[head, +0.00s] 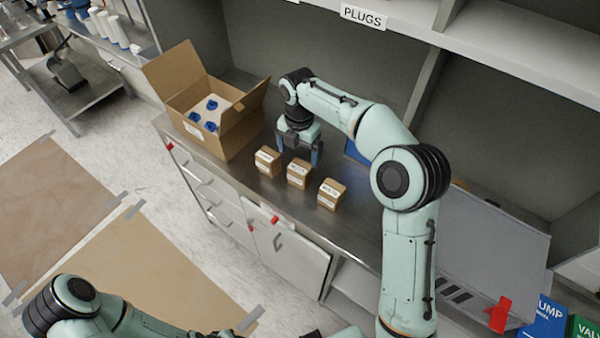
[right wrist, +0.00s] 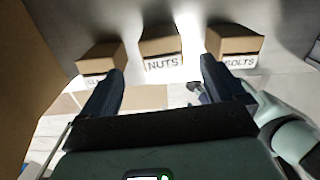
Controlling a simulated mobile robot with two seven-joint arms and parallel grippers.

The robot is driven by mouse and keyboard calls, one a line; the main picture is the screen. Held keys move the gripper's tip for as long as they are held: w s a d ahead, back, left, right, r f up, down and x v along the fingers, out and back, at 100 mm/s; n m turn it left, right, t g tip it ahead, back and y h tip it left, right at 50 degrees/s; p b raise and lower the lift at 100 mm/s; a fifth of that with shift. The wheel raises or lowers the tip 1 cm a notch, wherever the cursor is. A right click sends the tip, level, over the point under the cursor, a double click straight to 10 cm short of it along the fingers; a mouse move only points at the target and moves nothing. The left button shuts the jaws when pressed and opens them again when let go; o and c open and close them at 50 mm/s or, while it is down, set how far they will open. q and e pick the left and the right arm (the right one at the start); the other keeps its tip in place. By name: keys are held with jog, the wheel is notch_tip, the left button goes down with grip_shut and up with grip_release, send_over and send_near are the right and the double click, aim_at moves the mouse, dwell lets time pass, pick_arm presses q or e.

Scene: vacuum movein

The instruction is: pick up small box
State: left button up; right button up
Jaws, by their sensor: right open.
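Three small cardboard boxes stand in a row on the metal counter: a left one (head: 267,162), a middle one (head: 299,174) and a right one (head: 331,195). In the right wrist view the middle box (right wrist: 160,48) is labelled NUTS, the right box (right wrist: 232,42) BOLTS, and the left box (right wrist: 100,60) has a partly hidden label. My right gripper (head: 299,150) is open, points down and is empty, just behind the left and middle boxes. In the right wrist view its fingers (right wrist: 162,78) are spread, with the NUTS box showing between them. My left gripper does not show.
A large open carton (head: 240,125) with blue-capped items stands left of the small boxes. A grey panel (head: 492,245) is on the right, near blue and green boxes. A shelf labelled PLUGS (head: 363,16) hangs above. The counter's front edge lies close before the small boxes.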

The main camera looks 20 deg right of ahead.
aim_at(300, 166)
notch_tip(300, 166, down, 9)
jog(key=shift+s+b, duration=0.1)
jog(key=shift+b, duration=0.45)
jog(key=c, duration=1.2)
